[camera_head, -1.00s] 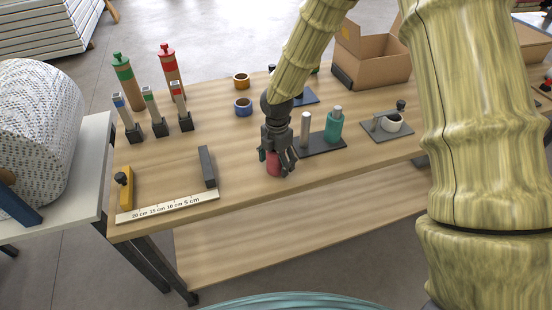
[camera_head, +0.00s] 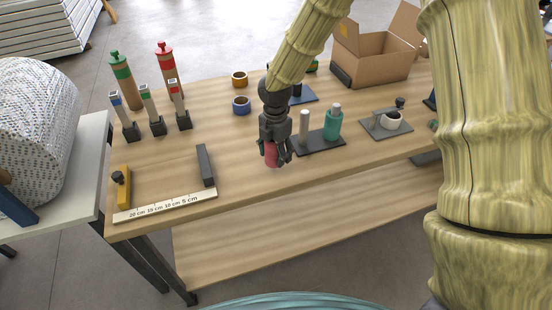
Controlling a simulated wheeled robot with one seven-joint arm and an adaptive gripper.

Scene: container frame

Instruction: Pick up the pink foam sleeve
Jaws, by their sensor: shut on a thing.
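The pink foam sleeve (camera_head: 271,156) is a short pinkish-red cylinder, partly hidden by dark fingers. My gripper (camera_head: 274,158) is shut on it from above, near the front middle of the wooden table (camera_head: 240,173). The sleeve is upright or nearly so and appears to be a little above the table top; the exact gap is hard to tell.
A ruler (camera_head: 165,205) and dark block (camera_head: 205,165) are left. A cardboard box (camera_head: 380,65) stands back right.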

